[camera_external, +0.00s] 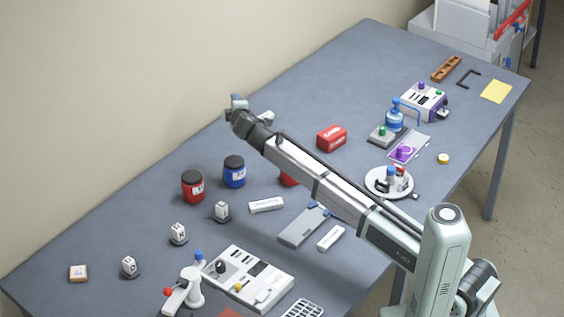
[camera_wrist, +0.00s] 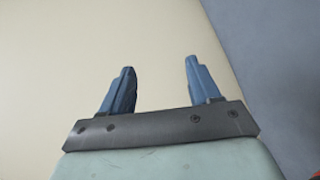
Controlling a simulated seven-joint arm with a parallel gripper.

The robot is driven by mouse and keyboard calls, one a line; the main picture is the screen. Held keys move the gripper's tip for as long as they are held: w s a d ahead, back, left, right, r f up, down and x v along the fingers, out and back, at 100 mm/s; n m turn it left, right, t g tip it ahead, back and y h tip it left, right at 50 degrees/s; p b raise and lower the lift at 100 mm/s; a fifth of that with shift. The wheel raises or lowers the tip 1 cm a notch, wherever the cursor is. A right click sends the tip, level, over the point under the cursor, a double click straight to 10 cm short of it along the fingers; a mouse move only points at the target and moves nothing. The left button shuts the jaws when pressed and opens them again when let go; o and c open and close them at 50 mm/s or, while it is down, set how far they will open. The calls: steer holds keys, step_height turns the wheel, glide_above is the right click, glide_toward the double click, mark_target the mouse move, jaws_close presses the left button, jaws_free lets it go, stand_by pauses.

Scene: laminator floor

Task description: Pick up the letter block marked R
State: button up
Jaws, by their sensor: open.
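Several small white letter blocks stand on dark round bases on the table: one near the two jars (camera_external: 221,209), one lower left of it (camera_external: 178,232) and one further toward the front left (camera_external: 129,264). Their dark letters are too small to read surely, so I cannot tell which is R. My gripper (camera_external: 239,103) is raised over the far side of the table near the wall, well away from these blocks. In the wrist view my gripper (camera_wrist: 160,78) is open, its two blue fingers apart with nothing between them.
A white joystick-like device (camera_external: 194,288) and a white panel (camera_external: 262,277) lie in front. A red box (camera_external: 331,138) stands beyond my arm.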

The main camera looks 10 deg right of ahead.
steer(key=shift+n+g+y, duration=0.3)
steer(key=shift+g+y, duration=0.3)
steer(key=shift+g, duration=0.2)
steer(key=s+a+f, duration=0.1)
steer(key=s+a, duration=0.3)
steer(key=a, duration=0.1)
steer(key=s+a+f, duration=0.1)
steer(key=s+a, duration=0.3)
steer(key=a, duration=0.1)
steer(key=s+a+f, duration=0.2)
steer(key=s+a, duration=0.3)
steer(key=s+a+f+g, duration=0.2)
steer(key=s+a+f, duration=0.1)
steer(key=s+a, duration=0.3)
steer(key=s+a+f+g, duration=0.1)
steer(key=s+a+f, duration=0.15)
steer(key=s, duration=0.55)
step_height(320, 180, up, 5)
steer(key=n+g+h, duration=0.2)
steer(key=n+g, duration=0.6)
steer(key=g, duration=0.2)
glide_above(176, 228)
steer(key=f, duration=0.8)
steer(key=shift+w+d+f, duration=0.1)
steer(key=shift+d, duration=0.1)
steer(key=shift+a+f, duration=0.15)
steer(key=shift+f, duration=2.75)
steer(key=shift+c, duration=0.2)
jaws_close()
